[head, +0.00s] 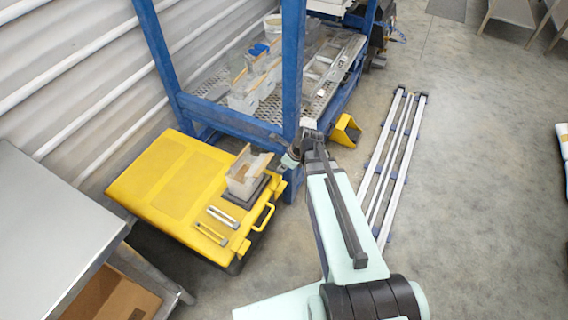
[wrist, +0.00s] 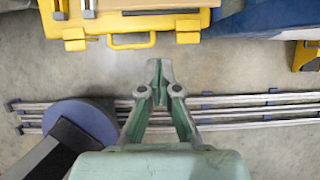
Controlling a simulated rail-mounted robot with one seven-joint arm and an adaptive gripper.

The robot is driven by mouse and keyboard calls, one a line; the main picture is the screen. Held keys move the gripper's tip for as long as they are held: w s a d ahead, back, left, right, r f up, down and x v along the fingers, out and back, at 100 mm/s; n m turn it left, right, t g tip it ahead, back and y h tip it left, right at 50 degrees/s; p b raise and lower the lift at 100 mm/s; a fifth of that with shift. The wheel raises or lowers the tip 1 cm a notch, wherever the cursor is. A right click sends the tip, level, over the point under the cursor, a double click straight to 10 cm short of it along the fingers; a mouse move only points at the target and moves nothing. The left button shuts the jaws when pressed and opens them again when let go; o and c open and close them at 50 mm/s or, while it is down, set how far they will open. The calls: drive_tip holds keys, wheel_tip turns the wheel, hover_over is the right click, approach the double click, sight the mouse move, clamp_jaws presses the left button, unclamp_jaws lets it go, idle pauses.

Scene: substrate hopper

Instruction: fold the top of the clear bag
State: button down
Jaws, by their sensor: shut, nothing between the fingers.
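The clear bag (head: 240,183) stands open on a small dark square base on the yellow case (head: 160,183) in the head view, with brownish material inside. Its walls are upright and its top is spread. My gripper (head: 290,160) is just right of the bag, apart from it as far as I can tell, and partly hidden by my arm. In the wrist view my gripper (wrist: 157,84) is shut and empty, its fingertips over bare floor. The yellow case's edge and handle (wrist: 131,44) show above it there. The bag cannot be clearly made out in the wrist view.
A blue frame (head: 292,70) stands close behind my gripper. Metal rails (head: 392,165) lie on the floor at right. A grey table (head: 50,235) is at left.

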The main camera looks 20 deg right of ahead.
drive_tip(key=w+a+f+p, duration=0.2)
drive_tip(key=w+a+f, duration=0.1)
drive_tip(key=w+a, duration=0.1)
idle(0.5)
drive_tip(key=shift+p, duration=0.4)
